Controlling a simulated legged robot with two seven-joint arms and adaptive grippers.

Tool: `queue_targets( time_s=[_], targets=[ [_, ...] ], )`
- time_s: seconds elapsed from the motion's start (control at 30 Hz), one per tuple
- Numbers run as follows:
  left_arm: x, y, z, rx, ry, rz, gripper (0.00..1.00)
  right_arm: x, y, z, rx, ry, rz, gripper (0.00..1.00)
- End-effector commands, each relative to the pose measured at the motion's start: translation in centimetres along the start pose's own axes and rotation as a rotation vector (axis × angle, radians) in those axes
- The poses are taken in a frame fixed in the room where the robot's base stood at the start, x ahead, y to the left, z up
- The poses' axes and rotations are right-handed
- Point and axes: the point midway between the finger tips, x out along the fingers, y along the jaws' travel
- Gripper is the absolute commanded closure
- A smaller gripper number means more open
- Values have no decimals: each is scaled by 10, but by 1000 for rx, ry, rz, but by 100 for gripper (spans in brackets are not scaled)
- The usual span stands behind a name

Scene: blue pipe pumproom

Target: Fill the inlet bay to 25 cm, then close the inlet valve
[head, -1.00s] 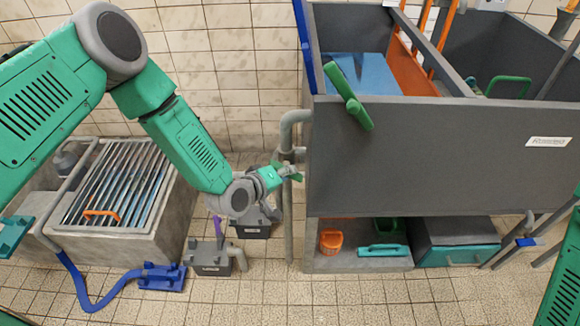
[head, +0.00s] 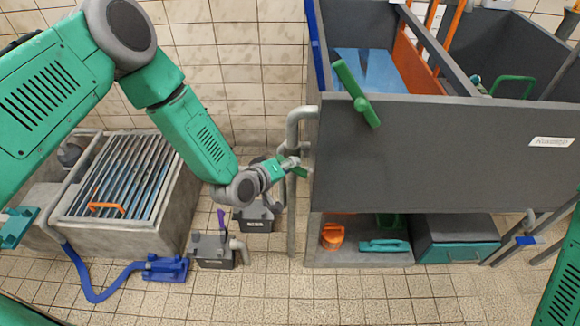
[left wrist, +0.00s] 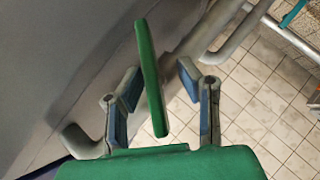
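The inlet bay is the left part of the grey tank (head: 430,150); pale blue water (head: 375,70) shows inside, but I cannot read its depth. A green lever (head: 358,95) is at the tank's upper left front. My left gripper (head: 298,166) is beside the grey vertical pipe (head: 291,215), left of the tank wall. In the left wrist view, a green bar (left wrist: 150,75) stands between the parted fingers of my left gripper (left wrist: 160,88), with visible gaps. I cannot tell surely whether this bar is the inlet valve's handle. My right gripper is out of view.
A grated concrete pit (head: 125,235) stands at the left, with an orange handle (head: 106,208) on it. Small pump boxes (head: 213,250) and a blue hose (head: 95,295) lie on the floor. An orange basket (head: 332,235) sits under the tank.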

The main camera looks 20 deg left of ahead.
Motion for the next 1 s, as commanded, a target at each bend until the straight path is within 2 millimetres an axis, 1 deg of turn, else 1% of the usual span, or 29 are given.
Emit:
queue_targets(
  time_s=[0.13,0.23,0.37,0.5,0.6,0.7,0.83,1.0],
  targets=[
    [-4,1,2,1,-4,0,69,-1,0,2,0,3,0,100],
    [-16,2,3,1,-5,-1,69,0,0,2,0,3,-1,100],
    [-42,0,1,-2,-4,-1,69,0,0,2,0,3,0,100],
    [-73,-2,0,-3,-2,-1,69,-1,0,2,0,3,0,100],
    [-92,-3,-2,-5,0,-1,69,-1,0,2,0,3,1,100],
    [-107,-4,-2,-4,0,-1,69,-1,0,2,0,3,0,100],
    [-118,-4,-2,-3,1,0,69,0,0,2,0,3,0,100],
    [-121,-3,-2,-2,1,0,69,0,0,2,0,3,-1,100]
  ],
)
